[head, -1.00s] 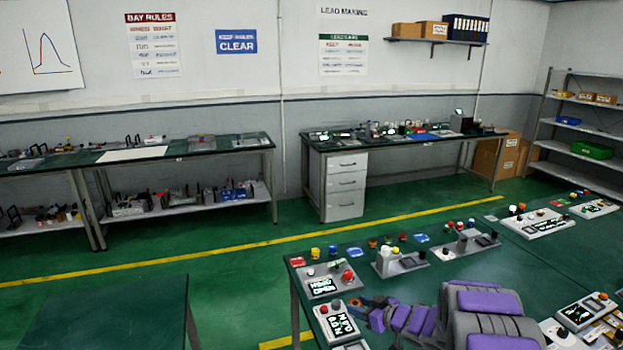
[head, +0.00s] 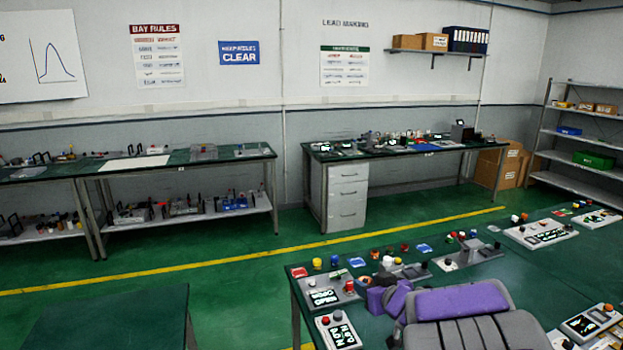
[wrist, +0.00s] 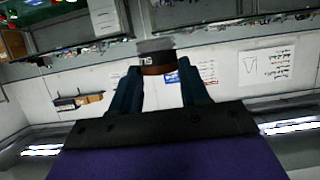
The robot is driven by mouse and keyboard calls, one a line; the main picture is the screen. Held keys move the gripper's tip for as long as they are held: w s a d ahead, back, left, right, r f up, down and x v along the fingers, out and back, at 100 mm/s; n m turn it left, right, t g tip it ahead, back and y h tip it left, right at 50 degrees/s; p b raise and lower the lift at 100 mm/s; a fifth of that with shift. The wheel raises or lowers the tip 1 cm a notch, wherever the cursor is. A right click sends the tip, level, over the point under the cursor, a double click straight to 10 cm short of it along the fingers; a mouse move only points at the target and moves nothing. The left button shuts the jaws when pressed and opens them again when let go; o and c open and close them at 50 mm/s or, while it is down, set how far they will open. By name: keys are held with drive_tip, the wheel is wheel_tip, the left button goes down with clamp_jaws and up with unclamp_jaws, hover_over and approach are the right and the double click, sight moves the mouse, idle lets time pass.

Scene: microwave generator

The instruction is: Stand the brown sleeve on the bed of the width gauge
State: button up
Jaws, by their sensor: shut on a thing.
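In the wrist view my gripper (wrist: 158,68) is shut on a short round piece with a brown lower part, a dark lettered band and a grey end; I take it for the brown sleeve (wrist: 158,61). The sleeve is held between the fingertips, away from any surface. In the head view my arm hides most of the gripper and the sleeve. Grey fixtures stand on the near bench, one with an upright block (head: 468,252) and one further left (head: 405,268). I cannot tell which is the width gauge.
The near green bench (head: 560,275) carries control boxes (head: 322,292), (head: 338,330), a panel (head: 540,232) and several coloured caps. Another bare green table (head: 110,320) stands at the lower left. Benches with equipment line the far wall.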

drive_tip(key=shift+s+r, duration=0.25)
drive_tip(key=shift+r, duration=0.15)
drive_tip(key=w+d+f+n+g+y, duration=0.1)
drive_tip(key=w+f, duration=0.3)
drive_tip(key=f, duration=0.9)
drive_tip(key=w+d+f+n+g+y, duration=0.2)
drive_tip(key=w+f+n+y, duration=0.2)
drive_tip(key=f, duration=1)
drive_tip(key=shift+f+p, duration=0.25)
drive_tip(key=shift+p, duration=0.1)
drive_tip(key=shift+f, duration=0.1)
wheel_tip(320, 180, down, 9)
drive_tip(key=shift+r+b, duration=0.2)
drive_tip(key=shift+b, duration=0.7)
drive_tip(key=shift+s+f+p, duration=0.1)
drive_tip(key=shift+f+p, duration=0.25)
drive_tip(key=shift+f, duration=0.05)
drive_tip(key=shift+f, duration=0.1)
drive_tip(key=o, duration=1.1)
